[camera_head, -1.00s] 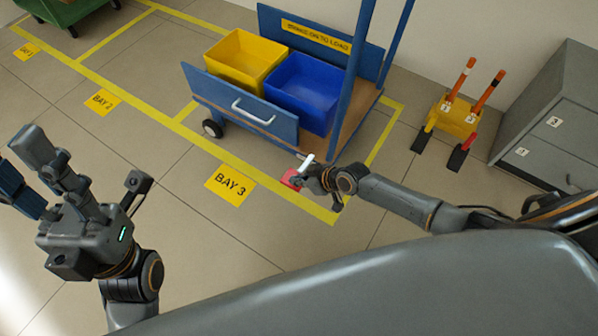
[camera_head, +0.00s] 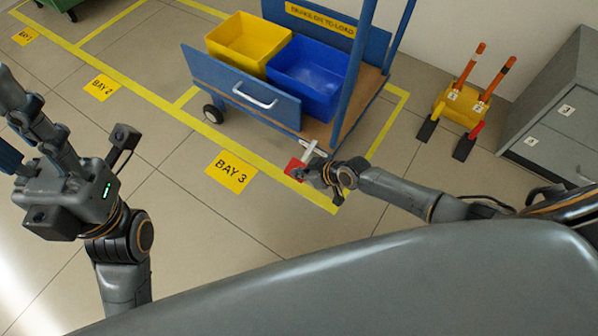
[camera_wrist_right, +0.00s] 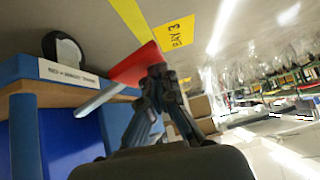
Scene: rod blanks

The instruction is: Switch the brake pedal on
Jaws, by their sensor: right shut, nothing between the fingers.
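The brake pedal is a red plate (camera_head: 294,168) on a pale metal bar (camera_head: 310,150) at the near lower corner of the blue trolley (camera_head: 240,88). In the right wrist view the red pedal (camera_wrist_right: 134,68) lies just beyond my fingertips, with the bar running down to the left. My right gripper (camera_head: 312,175) is shut and empty, right beside the pedal; its fingertips (camera_wrist_right: 157,72) overlap the pedal's edge in the wrist view, and I cannot tell whether they touch. My left gripper (camera_head: 8,125) is open and empty at the far left, away from the trolley.
The trolley carries a yellow bin (camera_head: 247,45) and a blue bin (camera_head: 308,75). A yellow block with orange-handled levers (camera_head: 460,105) stands right of it, beside a grey cabinet (camera_head: 555,110). The floor around the BAY 3 sign (camera_head: 232,172) is clear.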

